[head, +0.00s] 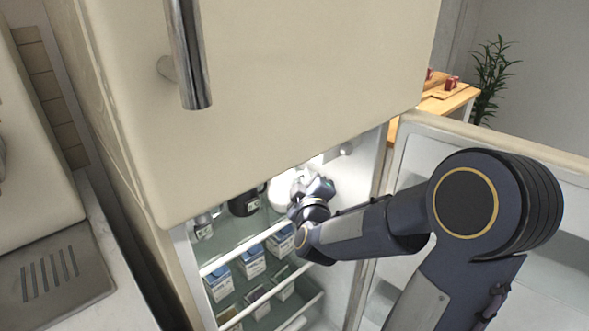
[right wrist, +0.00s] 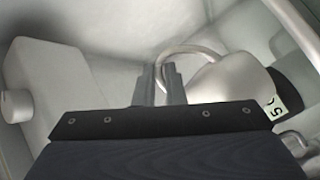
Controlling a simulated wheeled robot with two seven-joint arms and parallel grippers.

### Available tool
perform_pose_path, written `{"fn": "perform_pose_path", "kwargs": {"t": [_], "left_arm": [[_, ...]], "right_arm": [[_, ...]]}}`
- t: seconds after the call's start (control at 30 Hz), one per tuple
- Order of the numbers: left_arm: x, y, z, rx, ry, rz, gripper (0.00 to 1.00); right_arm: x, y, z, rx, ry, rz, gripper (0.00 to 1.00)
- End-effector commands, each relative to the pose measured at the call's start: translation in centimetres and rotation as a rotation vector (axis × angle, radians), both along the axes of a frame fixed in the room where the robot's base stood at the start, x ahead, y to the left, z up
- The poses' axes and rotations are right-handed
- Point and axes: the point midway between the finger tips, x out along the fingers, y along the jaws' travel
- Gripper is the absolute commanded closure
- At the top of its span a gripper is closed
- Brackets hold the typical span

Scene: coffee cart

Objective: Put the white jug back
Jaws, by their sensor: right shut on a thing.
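The white jug (head: 282,190) is on or just above the top shelf inside the open fridge, partly hidden by my right gripper (head: 306,188). In the right wrist view the jug's pale body (right wrist: 226,84) lies right of the fingers, and its curved handle runs to them. My right gripper (right wrist: 161,80) is shut on the jug's handle. Whether the jug's base touches the shelf is hidden. My left gripper is not in view.
A black jug (head: 243,204) stands left of the white jug, and its label shows close by in the right wrist view. A small metal container (head: 203,226) is farther left. The fridge door (head: 545,155) stands open at right.

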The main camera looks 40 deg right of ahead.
Motion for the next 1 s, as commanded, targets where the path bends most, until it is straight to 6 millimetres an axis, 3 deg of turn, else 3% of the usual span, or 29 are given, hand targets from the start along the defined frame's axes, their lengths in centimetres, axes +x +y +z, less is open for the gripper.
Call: {"fn": "perform_pose_path", "kwargs": {"t": [0.2, 0.43, 0.77, 1.0], "left_arm": [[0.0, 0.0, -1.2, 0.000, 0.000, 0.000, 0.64], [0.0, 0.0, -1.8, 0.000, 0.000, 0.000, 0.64], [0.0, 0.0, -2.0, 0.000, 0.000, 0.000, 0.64], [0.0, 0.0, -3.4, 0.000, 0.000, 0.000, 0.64]], "right_arm": [[4.8, -3.2, -0.2, -0.005, -0.002, -0.002, 1.00], [8.9, -5.9, -0.1, -0.003, -0.001, -0.001, 1.00], [10.9, -7.2, 0.0, -0.002, -0.003, -0.001, 1.00], [10.8, -7.2, -3.4, -0.001, 0.001, -0.001, 1.00]]}}
